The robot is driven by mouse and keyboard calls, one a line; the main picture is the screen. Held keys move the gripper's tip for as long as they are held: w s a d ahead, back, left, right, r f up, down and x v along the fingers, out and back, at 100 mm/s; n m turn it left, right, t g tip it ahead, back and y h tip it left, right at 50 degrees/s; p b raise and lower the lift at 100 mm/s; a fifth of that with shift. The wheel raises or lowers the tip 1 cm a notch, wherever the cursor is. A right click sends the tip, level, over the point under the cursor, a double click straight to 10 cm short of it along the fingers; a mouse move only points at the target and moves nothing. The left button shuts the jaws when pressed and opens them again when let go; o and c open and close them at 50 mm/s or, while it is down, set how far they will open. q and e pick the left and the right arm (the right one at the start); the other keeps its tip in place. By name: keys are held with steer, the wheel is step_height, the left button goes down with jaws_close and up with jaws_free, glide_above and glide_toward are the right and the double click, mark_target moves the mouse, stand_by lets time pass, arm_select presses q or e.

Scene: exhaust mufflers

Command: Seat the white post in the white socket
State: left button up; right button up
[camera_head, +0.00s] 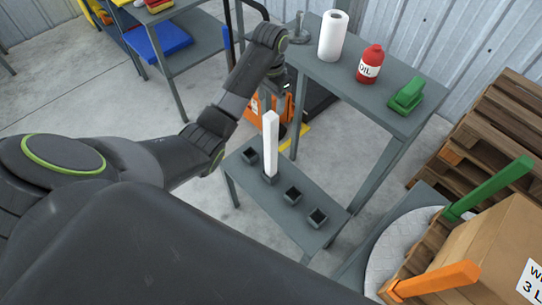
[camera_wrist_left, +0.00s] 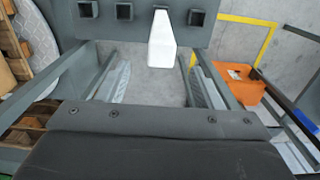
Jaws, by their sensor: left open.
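The white post (camera_head: 270,145) stands upright on the low grey bench, its foot at a dark square socket (camera_head: 269,179) in the row. In the left wrist view the white post (camera_wrist_left: 161,42) rises toward the camera and hides its socket. No socket looks white; the visible ones are dark grey. My left gripper (camera_head: 271,96) is open, above and behind the post's top, apparently clear of it. Its fingertips are hard to make out. How deep the post sits is hidden. My right gripper is not in view.
Other empty dark sockets (camera_head: 293,195) line the low bench. A higher grey bench (camera_head: 345,79) holds a paper roll (camera_head: 333,36), red oil bottle (camera_head: 370,64) and green object (camera_head: 407,95).

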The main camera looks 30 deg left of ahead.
mark_target(271, 116)
arm_select(q)
step_height(271, 116, down, 4)
steer(key=b, duration=0.3)
steer(key=shift+f+b, duration=0.25)
steer(key=shift+b, duration=0.1)
steer(key=shift+f+p, duration=0.35)
steer(key=shift+p, duration=0.05)
steer(key=shift+f, duration=0.7)
steer(key=f+p, duration=0.1)
steer(key=f, duration=0.4)
steer(key=shift+w, duration=0.2)
steer(key=shift+c, duration=0.3)
jaws_close()
